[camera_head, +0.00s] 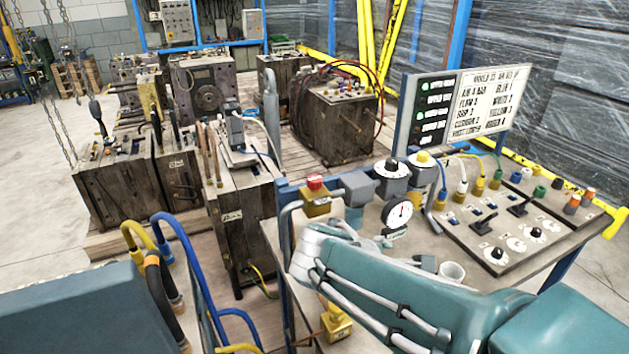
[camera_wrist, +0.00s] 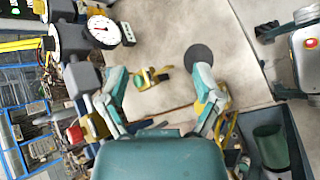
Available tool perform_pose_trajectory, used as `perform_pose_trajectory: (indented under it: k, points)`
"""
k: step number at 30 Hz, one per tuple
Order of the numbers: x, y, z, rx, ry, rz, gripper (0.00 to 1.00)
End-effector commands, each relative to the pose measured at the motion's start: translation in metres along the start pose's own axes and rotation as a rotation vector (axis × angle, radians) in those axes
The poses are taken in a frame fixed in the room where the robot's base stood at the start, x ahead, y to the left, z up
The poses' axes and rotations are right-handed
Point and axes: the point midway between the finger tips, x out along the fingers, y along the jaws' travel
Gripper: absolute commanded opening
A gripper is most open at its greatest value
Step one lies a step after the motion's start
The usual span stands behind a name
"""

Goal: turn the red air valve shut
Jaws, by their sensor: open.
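The red air valve is a red knob (camera_head: 315,183) on a yellow body, at the left end of the pipework on the bench in the head view. It also shows in the wrist view (camera_wrist: 75,134), left of and outside my left finger. My gripper (camera_wrist: 160,72) is open, its two teal fingers spread wide with nothing held. A yellow fitting with a green top (camera_wrist: 152,78) shows between the fingers, apparently beyond them. In the head view my teal arm reaches across the bench just below the valve; the fingertips cannot be made out there.
A control panel (camera_head: 505,240) with knobs and levers fills the bench's right. A sign board (camera_head: 460,105) stands behind. Wooden moulds (camera_head: 240,205) stand left; blue and yellow hoses (camera_head: 190,265) lie nearer.

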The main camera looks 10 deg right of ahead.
Motion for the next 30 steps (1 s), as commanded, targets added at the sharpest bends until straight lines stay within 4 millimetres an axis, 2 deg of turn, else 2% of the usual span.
perform_pose_trajectory:
  k: [8,12,18,21,26,30]
  points:
    - [-0.001,0.051,-0.043,-0.453,-0.162,0.273,0.83]
    - [-0.010,0.074,-0.075,-0.666,-0.243,0.425,0.83]
    - [-0.030,0.096,-0.128,-0.929,-0.352,0.643,0.83]
    - [-0.038,0.101,-0.147,-1.012,-0.391,0.722,0.83]
    - [-0.045,0.105,-0.162,-1.070,-0.420,0.784,0.83]
    - [-0.038,0.114,-0.163,-1.072,-0.425,0.786,0.83]
